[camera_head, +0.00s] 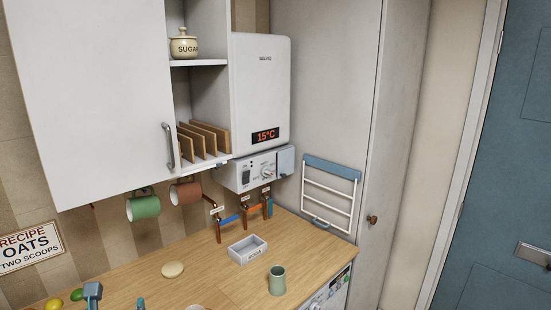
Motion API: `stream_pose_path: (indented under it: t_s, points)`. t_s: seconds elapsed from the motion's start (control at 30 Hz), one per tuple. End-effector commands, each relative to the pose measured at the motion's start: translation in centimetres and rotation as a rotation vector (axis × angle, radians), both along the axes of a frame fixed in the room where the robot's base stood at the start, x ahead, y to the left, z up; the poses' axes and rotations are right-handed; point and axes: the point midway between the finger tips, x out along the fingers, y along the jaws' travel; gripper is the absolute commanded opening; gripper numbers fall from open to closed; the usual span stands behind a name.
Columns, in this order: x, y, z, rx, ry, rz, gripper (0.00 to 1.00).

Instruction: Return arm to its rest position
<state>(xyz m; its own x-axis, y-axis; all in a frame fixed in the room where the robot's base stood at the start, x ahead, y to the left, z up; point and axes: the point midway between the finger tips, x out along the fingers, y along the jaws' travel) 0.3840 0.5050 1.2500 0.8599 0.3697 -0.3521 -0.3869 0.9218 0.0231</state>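My gripper and arm do not show in the head view, so I cannot see whether the gripper is open or shut or where it is. No hob or hob lid can be made out. The wooden worktop (205,262) runs along the wall at the bottom of the view. A small grey tray (247,250) and a green mug (277,281) stand on its right part. A round pale disc (172,270) lies to their left.
A white wall cabinet (90,90), a boiler (261,95) reading 15°C and hanging mugs (143,206) are above the worktop. Copper pipes (217,228) stand at the back. A towel rack (330,195) is at right. Fruit (53,304) and a blue-grey object (92,291) sit bottom left.

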Motion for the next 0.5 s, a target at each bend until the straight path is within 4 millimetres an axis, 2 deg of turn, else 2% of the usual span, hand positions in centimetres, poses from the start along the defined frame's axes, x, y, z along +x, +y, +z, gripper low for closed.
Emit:
stream_pose_path:
  t_s: [0.03,0.33,0.5]
  points:
    - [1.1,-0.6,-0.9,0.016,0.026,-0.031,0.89]
    - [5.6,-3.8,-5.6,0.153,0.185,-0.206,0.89]
    - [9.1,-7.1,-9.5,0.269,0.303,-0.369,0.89]
